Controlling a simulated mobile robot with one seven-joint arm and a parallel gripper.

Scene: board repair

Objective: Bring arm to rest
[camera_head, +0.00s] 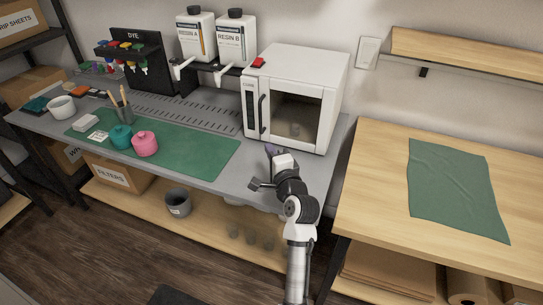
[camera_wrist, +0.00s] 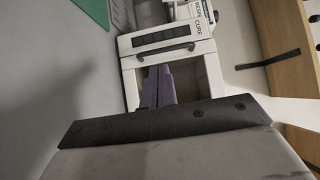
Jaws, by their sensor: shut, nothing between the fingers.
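My arm reaches up from the bottom of the head view, bent at the wrist. My gripper (camera_head: 270,149) is over the grey bench, just in front of the white curing oven (camera_head: 297,60). In the wrist view its purple fingers (camera_wrist: 157,86) are together with nothing between them, pointing towards the oven (camera_wrist: 170,40). The oven's door (camera_head: 297,115) looks shut, and something small shows dimly behind its window. I cannot tell the exact gap between the fingertips and the oven.
The grey bench holds a green mat (camera_head: 195,152), a teal pot (camera_head: 121,136), a pink pot (camera_head: 145,144) and two resin dispensers (camera_head: 195,38). A wooden table (camera_head: 385,175) with a green cloth (camera_head: 452,190) stands at right. A grey bin (camera_head: 178,202) sits on the lower shelf.

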